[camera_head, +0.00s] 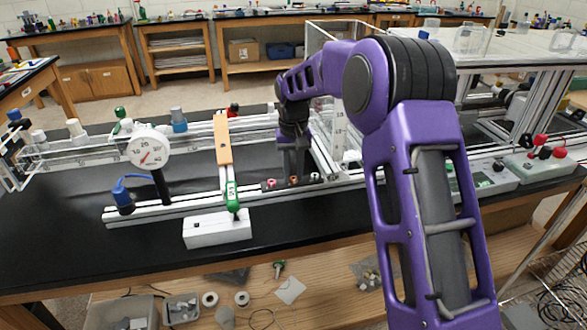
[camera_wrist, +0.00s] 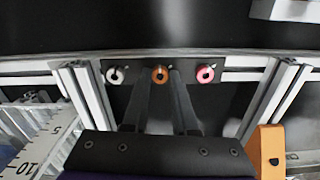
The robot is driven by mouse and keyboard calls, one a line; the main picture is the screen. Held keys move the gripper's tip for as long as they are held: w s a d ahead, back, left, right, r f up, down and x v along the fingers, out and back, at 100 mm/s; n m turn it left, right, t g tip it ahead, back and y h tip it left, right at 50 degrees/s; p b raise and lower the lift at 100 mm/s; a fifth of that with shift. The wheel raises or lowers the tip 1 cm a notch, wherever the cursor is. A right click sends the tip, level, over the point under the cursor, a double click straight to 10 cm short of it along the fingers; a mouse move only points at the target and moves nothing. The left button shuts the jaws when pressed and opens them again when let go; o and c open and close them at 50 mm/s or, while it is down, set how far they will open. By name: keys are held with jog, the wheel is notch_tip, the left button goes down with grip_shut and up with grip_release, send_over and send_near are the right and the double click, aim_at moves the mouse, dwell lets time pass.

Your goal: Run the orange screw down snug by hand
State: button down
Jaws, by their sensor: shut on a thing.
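The orange screw (camera_wrist: 160,74) is the middle one of three on a dark plate (camera_wrist: 125,92) on the extrusion frame. My gripper (camera_wrist: 160,82) has a fingertip on each side of its head and is shut on it. The orange screw also shows in the head view (camera_head: 294,180), just under my gripper. In the wrist view a white screw (camera_wrist: 115,75) is to its left and a pink screw (camera_wrist: 205,74) to its right, both clear of the fingers. The screw's shank is hidden, so I cannot tell how deep it sits.
Silver extrusion rails (camera_head: 160,212) run along the black bench. A dial gauge (camera_head: 148,148), an orange bar (camera_head: 222,138) and a green-handled part (camera_head: 232,195) stand left of my gripper. Clear panels (camera_head: 325,42) stand behind my arm. The black bench front is mostly clear.

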aim_at(294, 180)
jog(key=m+p, duration=0.1)
jog(key=m, duration=0.4)
jog(key=shift+w+r, duration=0.1)
dwell(0.4)
jog(key=c, duration=0.7)
grip_release()
notch_tip(294, 180, up, 17)
jog(key=shift+r, duration=0.2)
